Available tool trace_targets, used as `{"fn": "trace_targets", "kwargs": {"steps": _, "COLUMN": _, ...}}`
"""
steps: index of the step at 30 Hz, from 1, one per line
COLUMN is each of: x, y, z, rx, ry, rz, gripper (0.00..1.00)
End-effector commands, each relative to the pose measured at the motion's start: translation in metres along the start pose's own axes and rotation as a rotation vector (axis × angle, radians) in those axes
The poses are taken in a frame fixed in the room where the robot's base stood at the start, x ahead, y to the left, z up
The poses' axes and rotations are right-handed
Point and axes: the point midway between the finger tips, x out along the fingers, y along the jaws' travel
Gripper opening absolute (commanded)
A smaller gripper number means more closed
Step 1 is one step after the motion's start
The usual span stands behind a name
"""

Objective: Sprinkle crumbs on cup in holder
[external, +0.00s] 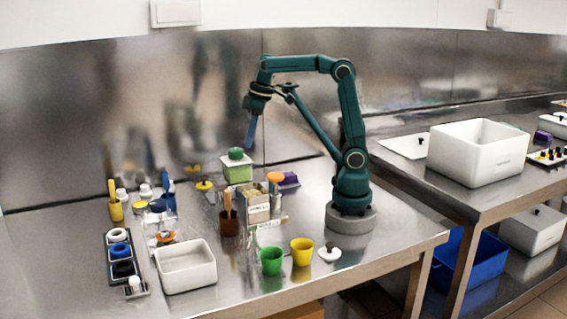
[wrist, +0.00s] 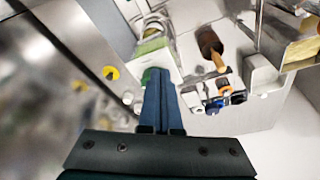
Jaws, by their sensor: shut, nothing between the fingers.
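A green cup (external: 271,261) and a yellow cup (external: 302,252) stand at the front. I cannot make out which container holds crumbs.
A brown pot (external: 229,224) with a wooden handle stands mid-table beside a sectioned box (external: 257,207). An open white bin (external: 186,268) is at the front, next to a dark tray of rings (external: 121,255). A steel wall (external: 100,100) runs behind.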

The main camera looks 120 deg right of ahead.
Motion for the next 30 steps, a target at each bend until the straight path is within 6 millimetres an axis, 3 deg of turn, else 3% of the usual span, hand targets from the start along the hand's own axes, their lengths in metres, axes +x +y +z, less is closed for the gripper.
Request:
{"fn": "trace_targets", "kwargs": {"steps": 9, "x": 0.019, "y": 0.0, "z": 0.005, "rx": 0.0, "ry": 0.0, "rz": 0.0, "gripper": 0.0}}
{"fn": "trace_targets", "kwargs": {"steps": 30, "x": 0.02, "y": 0.001, "z": 0.002, "rx": 0.0, "ry": 0.001, "rz": 0.0, "gripper": 0.0}}
